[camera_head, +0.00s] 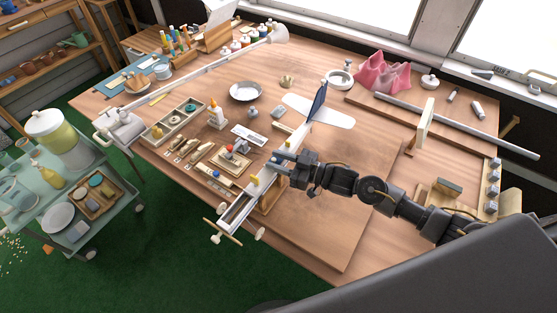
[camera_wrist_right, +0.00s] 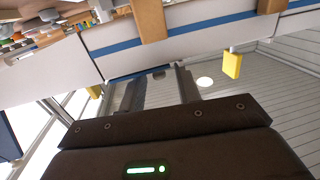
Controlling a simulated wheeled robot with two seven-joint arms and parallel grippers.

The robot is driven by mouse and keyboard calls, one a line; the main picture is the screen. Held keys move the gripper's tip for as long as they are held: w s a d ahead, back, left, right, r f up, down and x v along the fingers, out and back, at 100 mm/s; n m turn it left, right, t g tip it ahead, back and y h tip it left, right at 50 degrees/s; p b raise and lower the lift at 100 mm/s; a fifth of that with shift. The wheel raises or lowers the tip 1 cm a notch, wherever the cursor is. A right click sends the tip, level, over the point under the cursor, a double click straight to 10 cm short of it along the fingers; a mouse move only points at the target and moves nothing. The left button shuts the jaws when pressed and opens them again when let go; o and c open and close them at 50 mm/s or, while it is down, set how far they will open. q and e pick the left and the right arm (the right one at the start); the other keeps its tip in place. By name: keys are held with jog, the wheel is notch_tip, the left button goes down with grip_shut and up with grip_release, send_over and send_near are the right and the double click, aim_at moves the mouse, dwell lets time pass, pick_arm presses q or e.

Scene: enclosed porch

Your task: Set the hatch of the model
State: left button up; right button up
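The model is a white airplane (camera_head: 292,143) with a blue tail fin (camera_head: 317,103), lying diagonally on the table with its wheeled nose toward the front edge. A long open bay (camera_head: 236,211) shows in its top near the nose. My right gripper (camera_head: 281,161) is at the middle of the fuselage. In the right wrist view, the white fuselage with a blue stripe (camera_wrist_right: 205,36) crosses above the gripper fingers (camera_wrist_right: 155,88). A blue-edged part lies at the fingertips; I cannot tell whether they grip it or which piece is the hatch. My left gripper is out of view.
The table front right of the model is clear.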

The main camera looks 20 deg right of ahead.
jog(key=shift+d, duration=0.1)
jog(key=shift+s+d, duration=0.2)
jog(key=shift+s, duration=0.05)
jog(key=b+v, duration=0.2)
jog(key=v, duration=0.8)
jog(key=shift+b, duration=0.35)
